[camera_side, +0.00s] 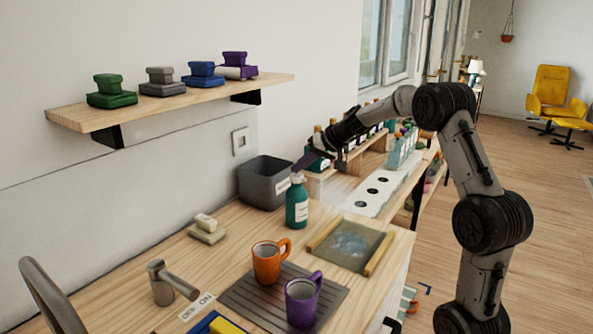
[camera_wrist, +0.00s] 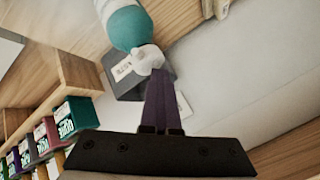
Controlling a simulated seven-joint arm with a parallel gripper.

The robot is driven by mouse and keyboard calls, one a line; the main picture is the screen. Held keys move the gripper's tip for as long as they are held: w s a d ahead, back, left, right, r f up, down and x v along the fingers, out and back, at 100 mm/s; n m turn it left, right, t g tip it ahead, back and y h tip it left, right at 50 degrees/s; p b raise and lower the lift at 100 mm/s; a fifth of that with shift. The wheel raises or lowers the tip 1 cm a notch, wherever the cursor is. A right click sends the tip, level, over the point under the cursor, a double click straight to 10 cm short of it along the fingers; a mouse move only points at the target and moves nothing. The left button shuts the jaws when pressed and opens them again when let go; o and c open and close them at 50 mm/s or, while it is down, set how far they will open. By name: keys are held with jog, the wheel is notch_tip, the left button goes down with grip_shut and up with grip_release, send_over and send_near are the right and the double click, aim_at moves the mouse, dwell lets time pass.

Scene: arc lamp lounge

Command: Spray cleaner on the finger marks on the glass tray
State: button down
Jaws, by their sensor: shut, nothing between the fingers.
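The spray bottle (camera_side: 297,207) is teal with a white head and a pale label. It stands upright on the wooden bench, left of the glass tray. In the wrist view the bottle (camera_wrist: 130,26) shows at the top, its white head close by the fingertips. The glass tray (camera_side: 350,245) lies flat with wooden bars at two sides; pale smudges show on its middle. My gripper (camera_side: 299,166) has purple fingers, shut and empty, just above the bottle's head. In the wrist view my gripper (camera_wrist: 160,75) overlaps the head; I cannot tell whether they touch.
A dark grey bin (camera_side: 266,183) stands behind the bottle. An orange mug (camera_side: 267,263) and a purple mug (camera_side: 299,302) are on a ribbed mat in front. A tap (camera_side: 165,285) stands at left. Wooden racks with bottles (camera_side: 353,160) lie farther back. A shelf (camera_side: 185,101) hangs above.

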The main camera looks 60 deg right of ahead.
aim_at(300, 175)
jog(key=shift+r, duration=3.1)
